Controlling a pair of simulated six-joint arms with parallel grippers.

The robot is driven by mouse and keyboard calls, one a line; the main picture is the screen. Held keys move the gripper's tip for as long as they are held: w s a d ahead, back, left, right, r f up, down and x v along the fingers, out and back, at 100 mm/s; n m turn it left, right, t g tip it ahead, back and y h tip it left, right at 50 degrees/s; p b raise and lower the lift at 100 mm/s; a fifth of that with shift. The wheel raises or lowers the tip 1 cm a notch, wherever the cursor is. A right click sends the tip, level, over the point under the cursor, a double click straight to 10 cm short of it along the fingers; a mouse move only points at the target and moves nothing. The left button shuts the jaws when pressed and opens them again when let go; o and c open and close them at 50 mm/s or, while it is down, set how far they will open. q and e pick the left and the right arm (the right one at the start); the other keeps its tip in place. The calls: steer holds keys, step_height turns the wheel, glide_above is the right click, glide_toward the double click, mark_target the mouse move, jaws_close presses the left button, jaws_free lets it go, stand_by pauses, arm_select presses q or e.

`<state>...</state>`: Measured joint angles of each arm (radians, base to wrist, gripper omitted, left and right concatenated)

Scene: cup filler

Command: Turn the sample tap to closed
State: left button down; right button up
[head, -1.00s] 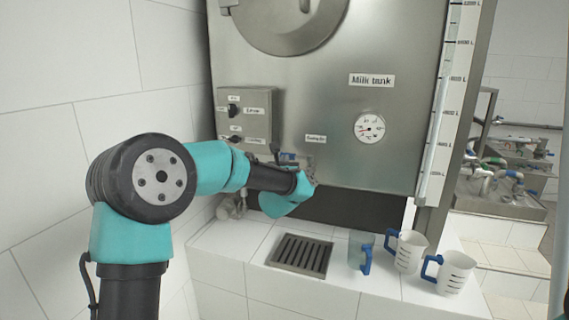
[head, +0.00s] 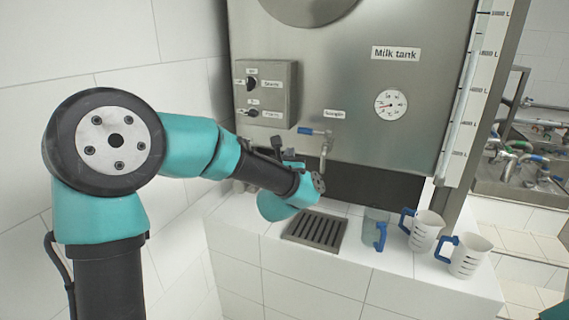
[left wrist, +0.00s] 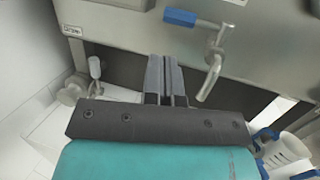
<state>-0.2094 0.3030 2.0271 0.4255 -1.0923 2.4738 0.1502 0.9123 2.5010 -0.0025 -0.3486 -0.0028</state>
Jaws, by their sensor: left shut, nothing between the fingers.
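The sample tap is on the steel tank front under a "Sample" label (head: 334,114). Its blue handle (head: 312,132) lies level and points left, across the downward spout (head: 325,150). The left wrist view also shows the blue handle (left wrist: 180,17) and the bent metal spout (left wrist: 211,75). My left gripper (head: 274,148) is below and left of the tap, with its fingers small and dark in the head view. In the left wrist view its fingers (left wrist: 166,78) are shut together, empty, and apart from the tap. My right gripper is not in view.
A control box (head: 265,92) with two knobs is left of the tap. A drain grate (head: 315,231) is set in the white tiled ledge below. A clear cup (head: 376,230) and two white jugs with blue handles (head: 425,232) stand to its right.

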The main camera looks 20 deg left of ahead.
arm_select(q)
steer(key=s, duration=0.3)
steer(key=shift+s+f, duration=0.35)
